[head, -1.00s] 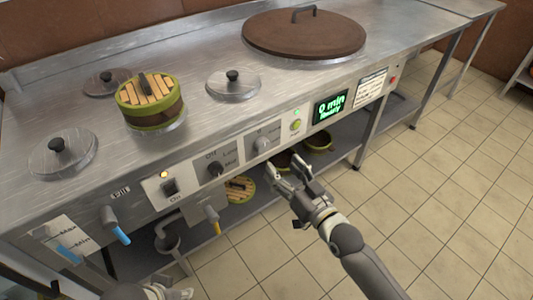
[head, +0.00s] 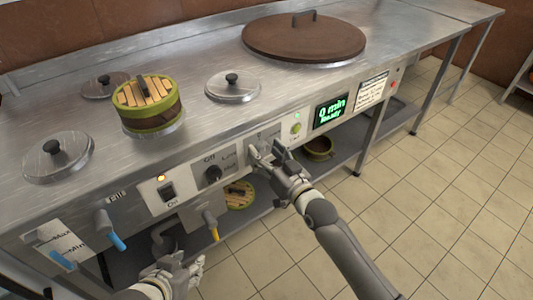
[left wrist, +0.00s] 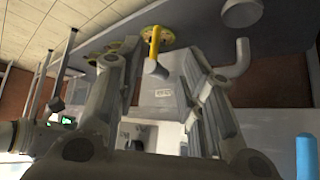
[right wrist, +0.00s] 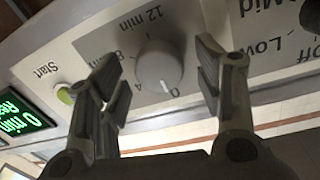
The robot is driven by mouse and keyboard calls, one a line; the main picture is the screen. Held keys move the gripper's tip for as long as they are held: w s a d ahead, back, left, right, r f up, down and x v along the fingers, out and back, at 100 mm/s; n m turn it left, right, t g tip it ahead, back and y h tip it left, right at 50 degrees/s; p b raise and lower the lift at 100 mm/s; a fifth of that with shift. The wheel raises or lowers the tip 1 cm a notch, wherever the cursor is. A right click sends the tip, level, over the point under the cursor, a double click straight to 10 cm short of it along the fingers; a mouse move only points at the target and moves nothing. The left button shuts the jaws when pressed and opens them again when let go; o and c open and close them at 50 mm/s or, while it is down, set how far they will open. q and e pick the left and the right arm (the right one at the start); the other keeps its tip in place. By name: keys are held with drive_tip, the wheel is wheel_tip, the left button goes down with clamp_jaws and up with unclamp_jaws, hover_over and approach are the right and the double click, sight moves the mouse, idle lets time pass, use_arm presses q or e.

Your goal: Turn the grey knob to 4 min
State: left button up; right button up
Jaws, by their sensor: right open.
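The grey knob (right wrist: 160,66) sits on the front panel in the right wrist view, with its white mark at 0. The labels 4, 8 and 12 min run round its left side and up. My right gripper (head: 266,153) is open, with its fingers on either side of the knob; I see no clear contact. In the head view the gripper hides the knob. The display (head: 331,110) reads 0 min, Ready. My left gripper (head: 187,268) hangs low in front of the cooker, empty, its fingers apart in the left wrist view (left wrist: 160,60).
A green start button (right wrist: 66,95) is left of the knob in the right wrist view. A black Off/Low/Mid knob (head: 213,173) and a rocker switch (head: 168,190) share the panel. Blue (head: 117,241) and yellow (head: 211,224) tap handles stick out near my left gripper.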

drive_tip(key=c, duration=1)
use_arm(q)
drive_tip(key=shift+s, duration=0.15)
use_arm(e)
drive_tip(key=shift+r+m+p, duration=0.1)
drive_tip(key=shift+m+p, duration=0.8)
drive_tip(key=shift+m, duration=0.5)
drive_tip(key=m+p, duration=0.2)
drive_tip(key=m, duration=0.3)
drive_tip(key=shift+d+m+g, duration=0.1)
drive_tip(key=shift+m+g, duration=0.2)
use_arm(q)
drive_tip(key=s+a+f+g+y, duration=0.1)
drive_tip(key=s+a+f+g, duration=0.1)
drive_tip(key=s, duration=0.4)
drive_tip(key=shift+s+a+f+g+p, duration=0.15)
drive_tip(key=shift+s+f+g+p, duration=0.35)
drive_tip(key=shift+g, duration=0.8)
use_arm(e)
drive_tip(key=shift+w+m, duration=0.1)
drive_tip(key=shift+m, duration=1.3)
use_arm(q)
drive_tip(key=shift+w+f, duration=0.15)
